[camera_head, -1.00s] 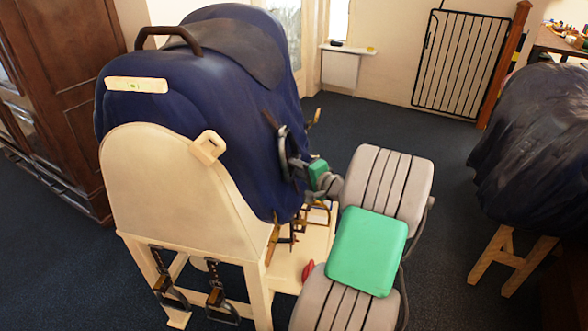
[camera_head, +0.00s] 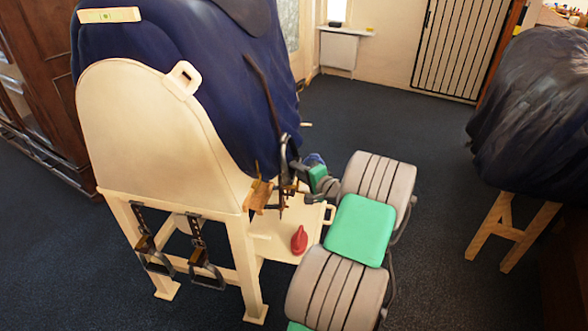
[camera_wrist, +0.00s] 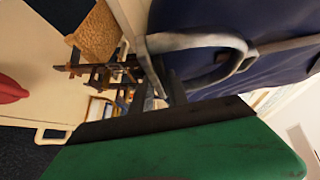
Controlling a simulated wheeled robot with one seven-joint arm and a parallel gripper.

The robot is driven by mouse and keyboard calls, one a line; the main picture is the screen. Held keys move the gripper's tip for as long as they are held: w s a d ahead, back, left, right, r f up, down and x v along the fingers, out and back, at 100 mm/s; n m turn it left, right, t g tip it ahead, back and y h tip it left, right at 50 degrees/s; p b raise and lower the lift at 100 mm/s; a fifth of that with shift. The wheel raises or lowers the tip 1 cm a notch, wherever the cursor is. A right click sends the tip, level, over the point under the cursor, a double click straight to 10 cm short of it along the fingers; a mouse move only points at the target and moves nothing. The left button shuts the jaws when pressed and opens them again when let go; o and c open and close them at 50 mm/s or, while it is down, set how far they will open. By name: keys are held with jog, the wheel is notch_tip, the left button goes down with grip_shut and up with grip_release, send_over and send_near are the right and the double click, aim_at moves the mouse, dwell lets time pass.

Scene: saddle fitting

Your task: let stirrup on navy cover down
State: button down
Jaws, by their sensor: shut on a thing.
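The navy cover (camera_head: 200,70) is draped over the saddle form on a cream stand (camera_head: 150,130). A dark strap (camera_head: 262,92) runs down the cover's right side to a metal stirrup (camera_head: 285,150). My gripper (camera_head: 300,168) is at the cover's lower right edge, shut on the stirrup. In the wrist view, the curved stirrup (camera_wrist: 205,42) lies against the navy cover, with my gripper's fingertips (camera_wrist: 168,88) at its side. The exact contact is partly hidden by the dark fingers.
A cream shelf (camera_head: 270,240) under the stand holds a red object (camera_head: 299,240) and small tools. Two other stirrups (camera_head: 205,265) hang at the stand's front. A dark-covered form (camera_head: 535,110) on a wooden trestle stands at right. Carpet between is clear.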

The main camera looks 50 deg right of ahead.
jog(key=shift+w, duration=0.2)
jog(key=c, duration=1.5)
grip_release()
jog(key=shift+w+a+f, duration=0.2)
jog(key=shift+w, duration=0.05)
jog(key=shift+o, duration=1.1)
jog(key=shift+s+d, duration=0.15)
jog(key=shift+s, duration=0.1)
jog(key=p+v, duration=0.1)
jog(key=v, duration=0.6)
jog(key=shift+s, duration=0.35)
jog(key=shift+r, duration=0.1)
